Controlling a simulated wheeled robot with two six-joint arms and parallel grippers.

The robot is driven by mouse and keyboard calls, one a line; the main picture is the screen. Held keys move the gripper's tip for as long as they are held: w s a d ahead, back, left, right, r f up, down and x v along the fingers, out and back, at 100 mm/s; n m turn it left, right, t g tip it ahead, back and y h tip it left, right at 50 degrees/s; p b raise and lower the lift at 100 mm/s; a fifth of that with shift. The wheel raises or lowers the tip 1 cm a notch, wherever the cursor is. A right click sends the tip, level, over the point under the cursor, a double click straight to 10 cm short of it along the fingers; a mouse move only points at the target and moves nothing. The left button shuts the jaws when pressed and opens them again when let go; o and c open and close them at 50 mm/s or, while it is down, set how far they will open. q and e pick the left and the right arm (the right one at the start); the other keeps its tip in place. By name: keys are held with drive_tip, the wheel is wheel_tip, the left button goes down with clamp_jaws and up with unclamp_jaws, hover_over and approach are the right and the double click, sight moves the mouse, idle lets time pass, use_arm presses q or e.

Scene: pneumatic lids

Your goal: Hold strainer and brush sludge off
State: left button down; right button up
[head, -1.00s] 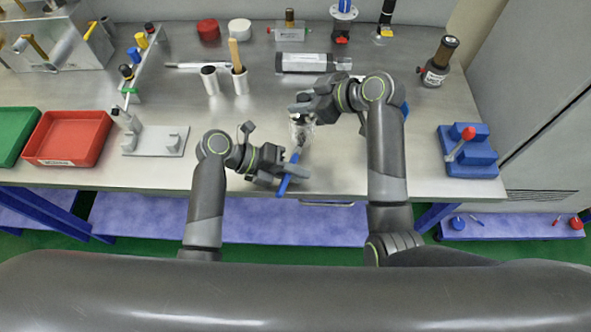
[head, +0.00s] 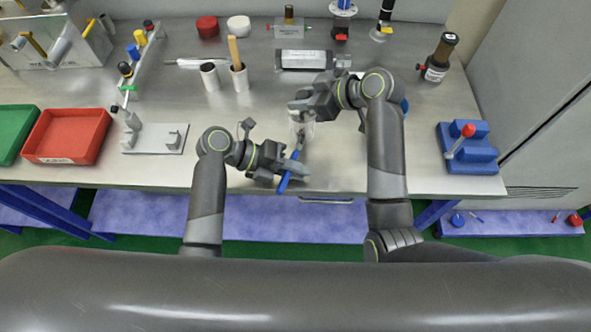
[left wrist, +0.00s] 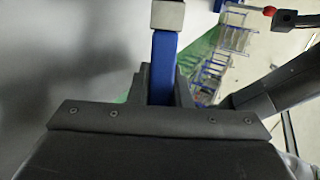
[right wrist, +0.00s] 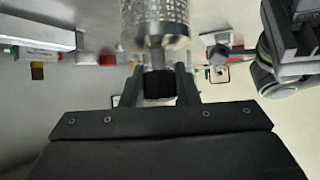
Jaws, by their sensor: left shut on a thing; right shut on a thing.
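My left gripper (head: 290,175) is shut on the blue handle of a brush (head: 284,185). The brush slants up toward the strainer. In the left wrist view the blue handle (left wrist: 163,65) stands between the fingers, with a pale metal collar at its far end; the bristles are out of that view. My right gripper (head: 302,106) is shut on the strainer (head: 301,130), just above the brush tip. In the right wrist view the strainer (right wrist: 155,18) is a perforated metal cylinder with a dark grip between the fingers. Brush contact and any sludge cannot be made out.
Red tray (head: 92,120) and green tray (head: 12,125) lie at left, beside a grey fixture plate (head: 155,140). White cups (head: 210,77) and a grey cylinder (head: 303,60) lie behind. A blue block with a red-knobbed lever (head: 470,155) stands at right. The bench's front edge is close below the grippers.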

use_arm(q)
drive_tip(key=shift+r, duration=0.2)
drive_tip(key=shift+d+r, duration=0.1)
drive_tip(key=shift+r, duration=0.3)
drive_tip(key=shift+r, duration=0.1)
drive_tip(key=shift+d+r, duration=0.1)
drive_tip(key=shift+r, duration=0.45)
drive_tip(key=shift+r, duration=0.1)
drive_tip(key=shift+d+r, duration=0.1)
drive_tip(key=shift+r, duration=0.35)
drive_tip(key=shift+f, duration=0.1)
drive_tip(key=shift+s+f, duration=0.1)
drive_tip(key=shift+f, duration=0.45)
